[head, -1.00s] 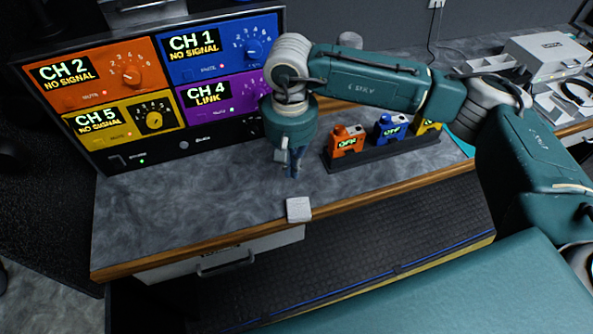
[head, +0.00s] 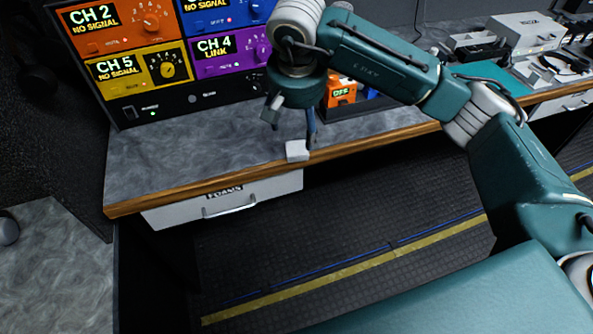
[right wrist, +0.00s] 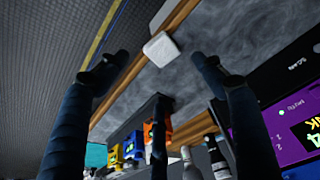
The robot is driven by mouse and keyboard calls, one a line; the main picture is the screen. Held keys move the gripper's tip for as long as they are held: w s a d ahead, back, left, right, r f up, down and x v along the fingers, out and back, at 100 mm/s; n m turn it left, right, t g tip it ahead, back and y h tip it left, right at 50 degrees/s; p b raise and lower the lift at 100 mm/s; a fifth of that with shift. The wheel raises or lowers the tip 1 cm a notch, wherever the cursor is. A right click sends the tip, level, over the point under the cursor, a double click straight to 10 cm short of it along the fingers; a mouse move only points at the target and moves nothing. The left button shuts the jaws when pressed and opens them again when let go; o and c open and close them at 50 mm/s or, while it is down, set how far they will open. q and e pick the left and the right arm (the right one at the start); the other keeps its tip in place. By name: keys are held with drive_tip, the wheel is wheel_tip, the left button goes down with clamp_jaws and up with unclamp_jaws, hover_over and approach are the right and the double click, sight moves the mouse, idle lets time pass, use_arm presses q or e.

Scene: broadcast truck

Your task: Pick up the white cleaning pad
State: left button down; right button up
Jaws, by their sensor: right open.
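The white cleaning pad (head: 298,150) is a small square block lying on the grey countertop (head: 190,160), close to the wooden front edge. In the right wrist view the pad (right wrist: 161,49) lies beyond the fingertips, between the two fingers as seen from there. My right gripper (head: 310,140) is open and empty, just above and beside the pad in the head view; its fingers are partly hidden by the wrist. In the right wrist view the open fingers (right wrist: 158,66) stand wide apart. My left gripper is not in view.
A panel of coloured channel units (head: 135,70) stands at the back left. A dark rack with an orange unit (head: 342,92) is right of the gripper, partly behind my arm. A drawer (head: 225,200) sits below the counter edge. The counter left of the pad is clear.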

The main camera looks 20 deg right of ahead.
drive_tip(key=p, duration=0.1)
hover_over(297, 147)
drive_tip(key=s, duration=0.2)
drive_tip(key=x, duration=0.5)
drive_tip(key=shift+s+a+f, duration=0.2)
drive_tip(key=shift+s+a, duration=0.05)
drive_tip(key=shift+s, duration=0.15)
drive_tip(key=shift+f, duration=0.15)
drive_tip(key=x, duration=0.1)
drive_tip(key=p+x, duration=0.2)
drive_tip(key=x, duration=0.1)
drive_tip(key=shift+s+a+f, duration=0.1)
drive_tip(key=shift+a+f, duration=0.05)
drive_tip(key=shift+a, duration=0.2)
drive_tip(key=shift+f, duration=0.4)
drive_tip(key=c, duration=0.8)
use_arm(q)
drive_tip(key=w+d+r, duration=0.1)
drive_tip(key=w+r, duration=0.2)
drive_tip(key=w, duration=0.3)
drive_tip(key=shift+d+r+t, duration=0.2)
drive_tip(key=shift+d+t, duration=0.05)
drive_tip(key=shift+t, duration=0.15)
use_arm(e)
drive_tip(key=shift+d, duration=0.1)
drive_tip(key=shift+c, duration=0.2)
